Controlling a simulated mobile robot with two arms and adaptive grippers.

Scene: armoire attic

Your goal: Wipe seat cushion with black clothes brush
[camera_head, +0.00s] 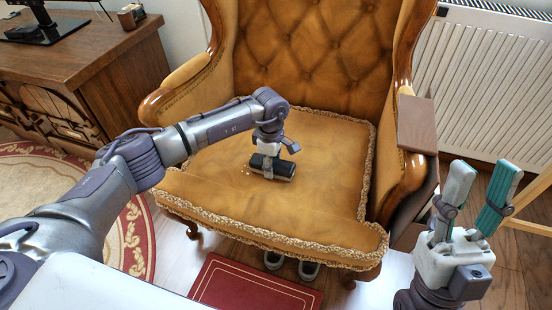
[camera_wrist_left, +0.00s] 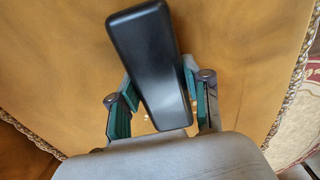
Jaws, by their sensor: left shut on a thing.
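The seat cushion (camera_head: 300,205) is the golden-brown velvet seat of a wing armchair, edged with braided trim. The black clothes brush (camera_head: 283,170) is on or just above the middle of the cushion; I cannot tell if it touches. My left gripper (camera_head: 268,160) comes down from above and is shut on the brush. In the left wrist view the brush's smooth black back (camera_wrist_left: 155,65) lies between the green-padded fingers of my left gripper (camera_wrist_left: 160,105). A few pale specks show on the cushion beside the brush. My right gripper (camera_head: 480,195) is open and empty, pointing up right of the chair.
The chair's tufted backrest (camera_head: 315,45) and wooden-fronted armrests (camera_head: 415,175) bound the cushion. A carved wooden desk (camera_head: 80,65) stands at the left. A white radiator (camera_head: 490,85) is behind at the right. Shoes (camera_head: 290,265) and a red mat (camera_head: 250,287) lie before the chair.

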